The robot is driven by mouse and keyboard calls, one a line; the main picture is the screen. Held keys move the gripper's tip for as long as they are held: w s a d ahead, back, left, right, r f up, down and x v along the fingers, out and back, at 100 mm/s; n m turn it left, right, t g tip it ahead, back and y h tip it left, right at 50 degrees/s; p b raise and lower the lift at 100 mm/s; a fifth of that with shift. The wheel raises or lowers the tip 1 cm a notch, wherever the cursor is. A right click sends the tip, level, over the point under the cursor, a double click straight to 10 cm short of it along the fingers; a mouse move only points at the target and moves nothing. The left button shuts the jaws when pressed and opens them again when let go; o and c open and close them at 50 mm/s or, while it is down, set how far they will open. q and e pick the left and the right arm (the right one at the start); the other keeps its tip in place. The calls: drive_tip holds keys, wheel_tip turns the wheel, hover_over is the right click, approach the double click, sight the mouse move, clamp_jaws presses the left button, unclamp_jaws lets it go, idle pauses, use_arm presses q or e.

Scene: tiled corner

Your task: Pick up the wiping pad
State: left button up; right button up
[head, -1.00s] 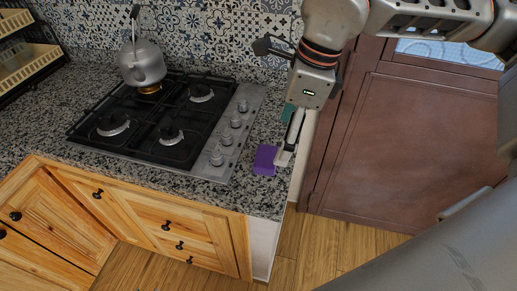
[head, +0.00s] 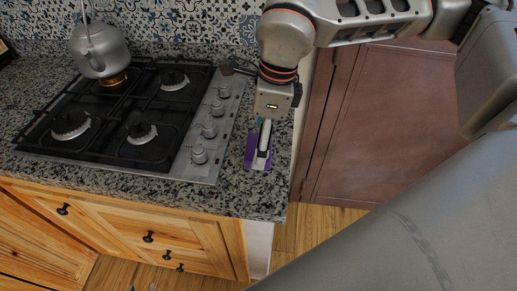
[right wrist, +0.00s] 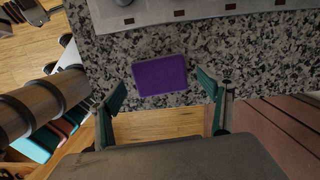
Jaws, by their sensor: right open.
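The wiping pad is a flat purple block lying on the granite counter, right of the stove. It shows whole in the right wrist view (right wrist: 160,75); in the head view (head: 251,155) a finger covers part of it. The arm over it in the head view comes in from the upper right and matches the right wrist view. My right gripper (right wrist: 164,97) points down, open, with teal-lined fingers spread on either side of the pad's near edge in that view; no contact shows. Only small pale bits at the head view's bottom edge could be my left gripper; its jaws cannot be read.
A black gas stove (head: 125,120) with a knob row (head: 209,130) is left of the pad. A metal kettle (head: 100,52) stands on a back burner. The counter (head: 235,198) ends just right of the pad, beside a reddish-brown panel (head: 385,120). Wooden drawers are below.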

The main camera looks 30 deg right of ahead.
drive_tip(key=shift+w+a+f, duration=0.1)
drive_tip(key=shift+f, duration=0.55)
drive_tip(key=shift+w+a+f, duration=0.1)
drive_tip(key=shift+f, duration=0.5)
drive_tip(key=c, duration=1)
drive_tip(key=shift+r, duration=0.1)
drive_tip(key=shift+r, duration=0.55)
wheel_tip(320, 180, up, 19)
drive_tip(key=shift+f+p, duration=0.1)
drive_tip(key=shift+p, duration=0.4)
drive_tip(key=shift+o, duration=0.7)
